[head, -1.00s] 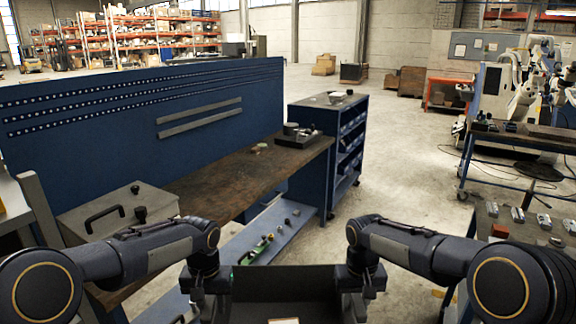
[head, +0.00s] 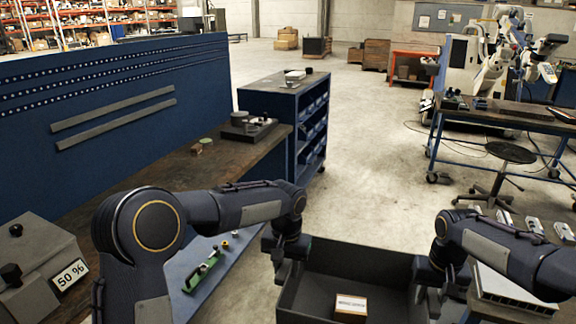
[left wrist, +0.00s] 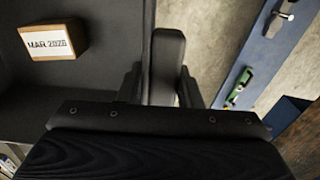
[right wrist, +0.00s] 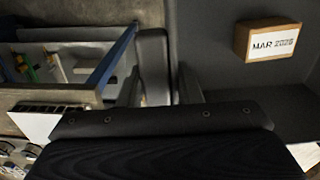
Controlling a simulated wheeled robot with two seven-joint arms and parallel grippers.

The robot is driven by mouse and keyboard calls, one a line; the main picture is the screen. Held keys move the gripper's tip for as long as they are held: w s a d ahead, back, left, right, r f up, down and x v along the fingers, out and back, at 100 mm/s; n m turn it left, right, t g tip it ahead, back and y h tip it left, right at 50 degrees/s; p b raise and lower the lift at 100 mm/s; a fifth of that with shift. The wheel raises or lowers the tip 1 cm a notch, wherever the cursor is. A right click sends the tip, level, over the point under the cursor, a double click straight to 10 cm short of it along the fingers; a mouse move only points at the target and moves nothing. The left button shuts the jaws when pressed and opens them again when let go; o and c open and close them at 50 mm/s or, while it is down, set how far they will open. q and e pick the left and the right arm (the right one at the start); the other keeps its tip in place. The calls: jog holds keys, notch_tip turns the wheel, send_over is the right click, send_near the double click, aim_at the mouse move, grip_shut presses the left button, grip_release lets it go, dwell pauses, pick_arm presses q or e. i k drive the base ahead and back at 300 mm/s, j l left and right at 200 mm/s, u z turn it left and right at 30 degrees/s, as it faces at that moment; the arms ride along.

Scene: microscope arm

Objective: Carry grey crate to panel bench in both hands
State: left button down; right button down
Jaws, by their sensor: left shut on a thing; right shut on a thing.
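The dark grey crate (head: 312,292) hangs between my two arms at the bottom of the head view. A small cardboard box with a white label (head: 350,304) lies inside it; its label reads MAR 2026 in the left wrist view (left wrist: 52,40). My left gripper (head: 283,278) is shut on the crate's left wall. My right gripper (head: 428,292) is shut on its right wall. Both wrist views show the fingers over the crate's walls, with the fingertips partly hidden. The panel bench (head: 150,176), with a dark wooden top and blue back panel, stands on the left.
A grey box marked 50 % (head: 38,262) and a black device (head: 248,125) sit on the bench. A green tool (head: 203,270) lies on the blue lower shelf. A blue shelf cabinet (head: 290,108) stands at the bench's far end. Open floor lies beyond the crate.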

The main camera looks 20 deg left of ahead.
aim_at(179, 182)
jog(key=i+u, duration=0.3)
jog(key=i, duration=0.15)
jog(key=i+l+u, duration=0.15)
jog(key=u, duration=0.35)
jog(key=i+l+u, duration=0.2)
jog(key=u, duration=0.3)
jog(key=i+l+u, duration=0.15)
jog(key=l+u, duration=0.15)
jog(key=u, duration=0.2)
jog(key=i+l+u, duration=0.1)
jog(key=l+u, duration=0.2)
jog(key=u, duration=0.2)
jog(key=l+u, duration=0.45)
jog(key=i+l, duration=0.35)
jog(key=l, duration=0.15)
jog(key=i+l, duration=0.7)
jog(key=l, duration=0.25)
jog(key=i+l, duration=0.3)
jog(key=l, duration=0.15)
